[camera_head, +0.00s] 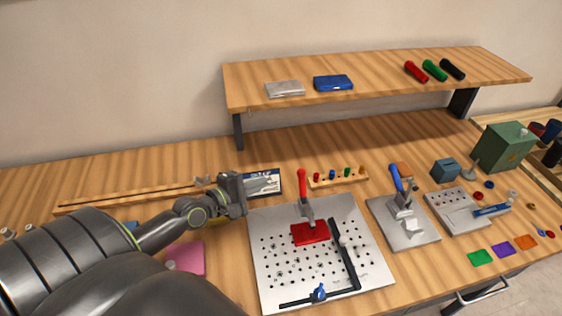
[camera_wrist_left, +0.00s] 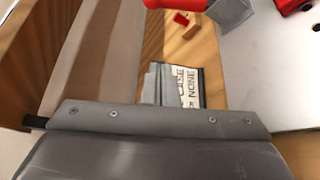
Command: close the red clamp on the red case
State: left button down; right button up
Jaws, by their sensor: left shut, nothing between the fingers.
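The red case (camera_head: 310,233) lies flat on the perforated metal plate (camera_head: 372,272) in the head view. The red clamp (camera_head: 302,184) stands behind the case, its red handle pointing upright and its metal base close to the case's back edge. My left gripper (camera_head: 238,190) is shut and empty, left of the clamp beside the plate's back left corner, apart from both clamp and case. In the left wrist view, a red handle-like part (camera_wrist_left: 172,4) shows cut off at the top edge. My right gripper is not in view.
A small display sign (camera_head: 263,183) stands just behind my left gripper. A peg rack (camera_head: 338,178) sits behind the plate. A black stop bar (camera_head: 344,255) lies right of the case. A blue-handled clamp (camera_head: 396,180) stands on another plate. A raised shelf (camera_head: 380,78) spans the back.

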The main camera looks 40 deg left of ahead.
aim_at(302, 186)
pick_arm(q)
jog(key=x, duration=0.9)
jog(key=shift+w+d, duration=0.1)
jog(key=shift+d, duration=0.05)
jog(key=shift+s+d+r+p, duration=0.2)
jog(key=shift+d+r+p, duration=0.15)
jog(key=shift+d+p, duration=0.2)
jog(key=shift+s+d+r+p, duration=0.2)
jog(key=shift+d+r+p, duration=0.15)
jog(key=shift+d+p, duration=0.2)
jog(key=shift+s+d+r, duration=0.15)
jog(key=shift+s+d, duration=0.2)
jog(key=shift+d, duration=0.2)
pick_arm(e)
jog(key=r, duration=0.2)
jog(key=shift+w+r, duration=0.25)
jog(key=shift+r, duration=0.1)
